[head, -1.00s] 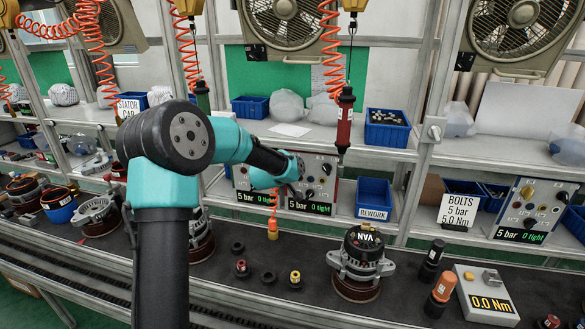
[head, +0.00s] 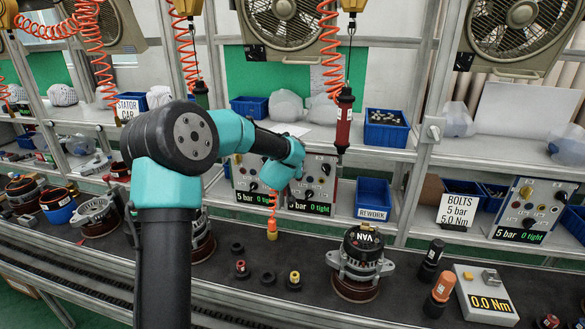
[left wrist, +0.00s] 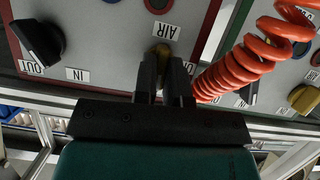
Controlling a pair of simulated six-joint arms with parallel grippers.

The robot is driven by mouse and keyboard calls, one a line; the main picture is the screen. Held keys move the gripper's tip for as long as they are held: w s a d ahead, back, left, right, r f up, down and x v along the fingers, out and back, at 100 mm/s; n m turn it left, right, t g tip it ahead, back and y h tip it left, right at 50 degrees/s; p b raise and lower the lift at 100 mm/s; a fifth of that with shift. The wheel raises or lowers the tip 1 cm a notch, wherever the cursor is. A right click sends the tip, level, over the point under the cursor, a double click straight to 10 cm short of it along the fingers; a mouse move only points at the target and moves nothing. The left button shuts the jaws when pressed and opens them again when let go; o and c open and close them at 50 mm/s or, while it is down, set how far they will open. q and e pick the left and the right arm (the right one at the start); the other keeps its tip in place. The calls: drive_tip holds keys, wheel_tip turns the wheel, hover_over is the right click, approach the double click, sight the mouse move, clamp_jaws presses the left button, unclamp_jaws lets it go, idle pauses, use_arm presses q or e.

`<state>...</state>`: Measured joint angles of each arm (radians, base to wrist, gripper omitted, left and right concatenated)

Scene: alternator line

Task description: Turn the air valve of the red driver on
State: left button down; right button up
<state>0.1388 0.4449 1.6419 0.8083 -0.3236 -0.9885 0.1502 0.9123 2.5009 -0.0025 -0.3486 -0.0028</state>
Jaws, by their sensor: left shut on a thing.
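The red driver (head: 344,122) hangs from an orange coiled hose above the bench in the head view. Below it is a red-edged control panel (head: 321,190), partly covered by my left wrist. The left wrist view shows this red-edged panel (left wrist: 100,48) upside down. My left gripper (left wrist: 165,68) is shut on the small brass air valve (left wrist: 163,49) beside the AIR labels. The fingers hide most of the valve, so its exact angle is unclear. In the head view my left wrist hides the fingers. My right gripper is not in view.
An orange coiled hose (left wrist: 240,65) passes close to the right of my fingers. A black IN/OUT knob (left wrist: 40,42) is at left on the panel. A second panel (head: 245,175) stands left of it. The blue REWORK bin (head: 374,196) stands to the right.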

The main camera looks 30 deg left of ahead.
use_arm(q)
drive_tip(key=shift+r+m, duration=0.1)
drive_tip(key=shift+m, duration=0.2)
idle(0.4)
drive_tip(key=c, duration=1.2)
unclamp_jaws()
drive_tip(key=v, duration=1.7)
drive_tip(key=shift+d+r, duration=0.1)
drive_tip(key=shift+d, duration=0.2)
